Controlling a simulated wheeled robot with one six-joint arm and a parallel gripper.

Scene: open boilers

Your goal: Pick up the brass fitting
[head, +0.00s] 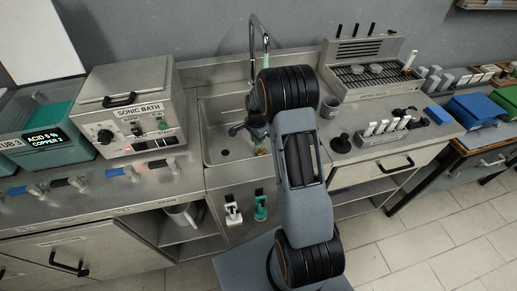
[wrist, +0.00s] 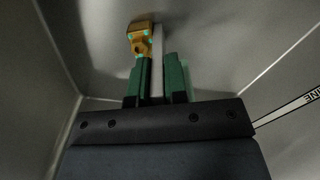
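The brass fitting (wrist: 140,38) is a small golden-brown piece with turquoise spots. In the wrist view it sits at the tip of my left finger, to the left of the gap between the fingers. I cannot tell whether it touches that finger. My gripper (wrist: 160,65) has two green fingers standing apart, with a pale narrow strip showing in the gap. I cannot tell what the strip is. In the head view my arm reaches into the steel sink (head: 226,153), and only a small yellow-green patch shows beside it there, so the fitting is mostly hidden.
The tap (head: 254,40) rises behind my arm. A grey cup (head: 331,107), a dark stand (head: 341,144) and a rack of white-topped vials (head: 387,132) stand on the right counter. The sink walls enclose my gripper.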

